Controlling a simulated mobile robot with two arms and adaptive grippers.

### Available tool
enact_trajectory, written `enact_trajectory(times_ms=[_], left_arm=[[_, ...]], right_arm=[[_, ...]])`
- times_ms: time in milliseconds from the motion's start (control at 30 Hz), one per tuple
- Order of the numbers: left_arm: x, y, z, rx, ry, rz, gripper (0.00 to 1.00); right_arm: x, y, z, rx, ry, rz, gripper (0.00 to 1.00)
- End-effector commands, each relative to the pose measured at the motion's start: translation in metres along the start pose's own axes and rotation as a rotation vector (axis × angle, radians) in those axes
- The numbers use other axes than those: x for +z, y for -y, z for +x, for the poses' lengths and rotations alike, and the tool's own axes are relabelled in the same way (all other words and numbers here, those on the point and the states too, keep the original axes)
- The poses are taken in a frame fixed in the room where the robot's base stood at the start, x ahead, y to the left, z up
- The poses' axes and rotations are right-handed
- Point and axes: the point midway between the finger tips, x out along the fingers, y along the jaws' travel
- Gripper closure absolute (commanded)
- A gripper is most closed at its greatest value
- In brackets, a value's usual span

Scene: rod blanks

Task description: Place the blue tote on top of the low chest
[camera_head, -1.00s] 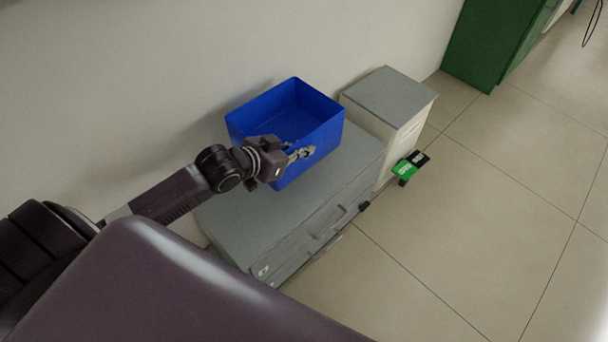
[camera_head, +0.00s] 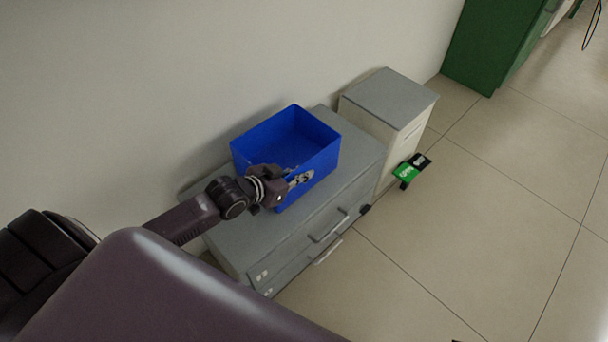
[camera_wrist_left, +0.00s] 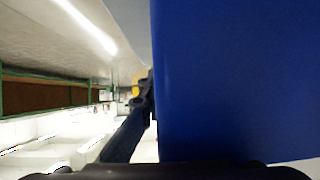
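The blue tote (camera_head: 315,165) is open at the top, looks empty where its inside shows, and is upright over the grey top of the low chest (camera_head: 228,232). I cannot tell whether its base touches the chest. My left gripper (camera_head: 299,178) is shut on the tote's near wall, close to the rim. In the left wrist view the tote's blue wall (camera_wrist_left: 235,80) fills the right side, with one dark finger beside it. The tote hides part of the chest top. My right gripper is not in view.
A taller cream cabinet with a grey top (camera_head: 388,97) stands right of the chest. A small green and black object (camera_head: 410,170) is beside it. A green cabinet (camera_head: 495,45) stands at the back right. The wall is behind the chest; the tiled floor in front is clear.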

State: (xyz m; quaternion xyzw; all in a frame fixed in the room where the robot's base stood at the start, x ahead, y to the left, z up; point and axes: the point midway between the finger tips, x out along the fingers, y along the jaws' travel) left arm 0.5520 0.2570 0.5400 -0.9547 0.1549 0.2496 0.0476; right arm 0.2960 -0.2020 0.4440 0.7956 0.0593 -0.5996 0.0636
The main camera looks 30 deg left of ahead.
Motion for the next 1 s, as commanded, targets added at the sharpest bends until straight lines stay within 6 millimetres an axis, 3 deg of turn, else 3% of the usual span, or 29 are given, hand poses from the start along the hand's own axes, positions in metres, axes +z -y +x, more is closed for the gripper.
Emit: enact_trajectory(times_ms=[367, 567, 1000], left_arm=[[-0.0018, 0.0003, 0.0013, -0.001, -0.009, 0.004, 1.0], [0.0019, -0.0004, 0.0014, 0.001, -0.002, 0.0, 0.78], [0.0007, 0.0001, -0.0075, 0.0, 0.0, -0.001, 0.78]], right_arm=[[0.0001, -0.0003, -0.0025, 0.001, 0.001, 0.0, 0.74], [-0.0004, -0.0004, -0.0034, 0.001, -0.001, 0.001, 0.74], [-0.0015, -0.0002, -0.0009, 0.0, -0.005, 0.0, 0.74]])
